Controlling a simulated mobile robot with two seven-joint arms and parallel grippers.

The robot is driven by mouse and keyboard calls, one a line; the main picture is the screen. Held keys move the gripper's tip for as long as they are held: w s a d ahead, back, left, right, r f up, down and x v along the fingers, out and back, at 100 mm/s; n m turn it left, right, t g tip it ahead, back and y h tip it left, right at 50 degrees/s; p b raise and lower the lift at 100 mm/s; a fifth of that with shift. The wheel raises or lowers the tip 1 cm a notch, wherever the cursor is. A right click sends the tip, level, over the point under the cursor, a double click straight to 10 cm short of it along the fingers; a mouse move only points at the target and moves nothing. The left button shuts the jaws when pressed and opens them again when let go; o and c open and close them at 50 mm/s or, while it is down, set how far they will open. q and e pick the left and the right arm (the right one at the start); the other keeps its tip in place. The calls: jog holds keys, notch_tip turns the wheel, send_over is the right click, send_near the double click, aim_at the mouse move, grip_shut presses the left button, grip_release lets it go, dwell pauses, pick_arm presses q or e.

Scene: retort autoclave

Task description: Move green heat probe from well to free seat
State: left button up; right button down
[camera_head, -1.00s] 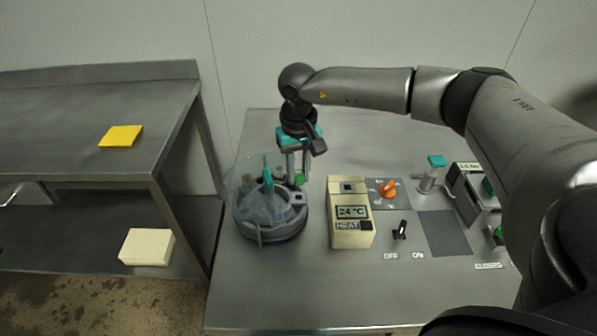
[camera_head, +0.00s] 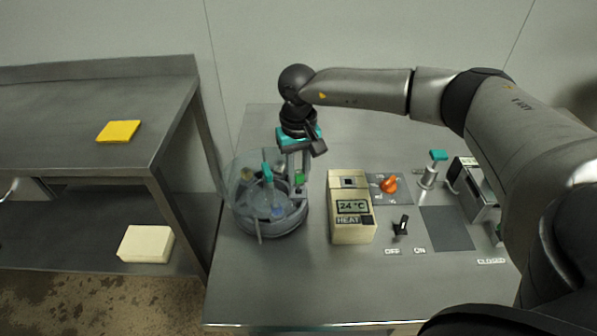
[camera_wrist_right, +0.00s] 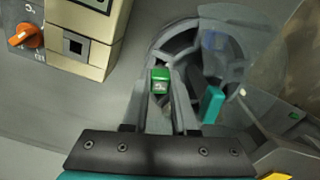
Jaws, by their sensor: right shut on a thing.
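The green heat probe (camera_head: 299,179) is at the tips of my right gripper (camera_head: 296,170), at the back right rim of a round grey vessel (camera_head: 270,231) with a clear cover. In the right wrist view the green probe top (camera_wrist_right: 160,75) is between the two fingers, which are shut on it. Its lower part is hidden, so I cannot tell how deep it sits. A beige heater block (camera_head: 350,228) reading 24 °C stands to the right; a square dark opening (camera_head: 348,182) is in its top. My left gripper is not in view.
A teal handle (camera_head: 267,172) stands up from the vessel, close to my right gripper. An orange knob (camera_head: 389,184), a black switch (camera_head: 401,225) and a teal-topped post (camera_head: 437,157) stand right of the heater. The table front is clear.

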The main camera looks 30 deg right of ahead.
jog(key=shift+f, duration=0.15)
jog(key=shift+f+b, duration=0.6)
jog(key=shift+f+b, duration=0.35)
jog(key=shift+f, duration=0.05)
dwell(0.8)
jog(key=shift+f, duration=0.2)
jog(key=shift+f+b, duration=0.15)
jog(key=shift+b, duration=0.15)
dwell(0.5)
jog(key=shift+c, duration=1.1)
grip_release()
